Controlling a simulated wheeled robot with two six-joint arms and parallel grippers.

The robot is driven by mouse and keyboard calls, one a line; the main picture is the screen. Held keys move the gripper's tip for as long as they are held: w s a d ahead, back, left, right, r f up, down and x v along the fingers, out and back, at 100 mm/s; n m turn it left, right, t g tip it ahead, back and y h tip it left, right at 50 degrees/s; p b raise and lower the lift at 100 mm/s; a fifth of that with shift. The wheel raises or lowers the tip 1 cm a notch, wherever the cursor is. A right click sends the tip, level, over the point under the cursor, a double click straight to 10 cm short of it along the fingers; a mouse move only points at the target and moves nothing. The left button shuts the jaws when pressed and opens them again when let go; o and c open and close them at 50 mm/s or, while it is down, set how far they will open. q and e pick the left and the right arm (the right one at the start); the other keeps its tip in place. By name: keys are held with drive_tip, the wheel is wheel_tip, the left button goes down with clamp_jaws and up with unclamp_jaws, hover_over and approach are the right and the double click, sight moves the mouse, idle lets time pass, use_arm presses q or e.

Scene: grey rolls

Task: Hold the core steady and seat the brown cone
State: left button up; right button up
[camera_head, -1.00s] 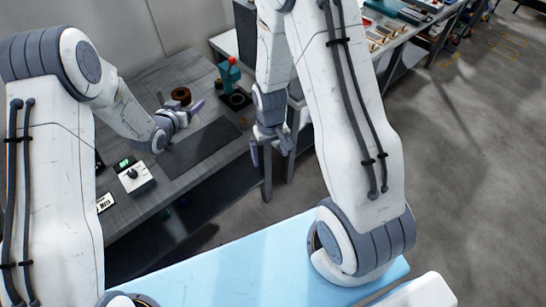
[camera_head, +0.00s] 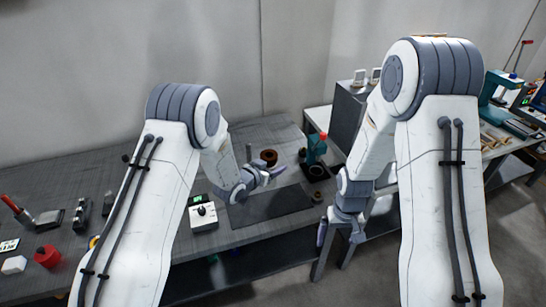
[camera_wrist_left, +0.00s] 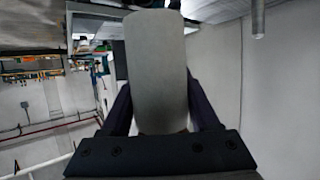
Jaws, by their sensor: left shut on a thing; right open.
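My left gripper (camera_head: 266,177) is over the back workbench, its fingers level. In the left wrist view it is shut on a grey roll (camera_wrist_left: 157,75), which stands out between the two dark fingers; I take this as the core. The grey roll is hard to make out in the head view. A brown, round piece (camera_head: 269,156) with a dark centre rests on the bench just behind my left gripper. I cannot tell if it is the brown cone. My right gripper (camera_head: 327,235) is open and empty, pointing down in front of the bench's right end, apart from everything.
A dark mat (camera_head: 270,205) lies on the bench below my left gripper. A teal press with a red top (camera_head: 316,147) stands to the right. A white box with a dial (camera_head: 203,213) is left. A red cup (camera_head: 47,257) and tools lie far left.

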use_arm(q)
drive_tip(key=o, duration=1.5)
drive_tip(key=shift+s, duration=0.1)
drive_tip(key=v, duration=1.2)
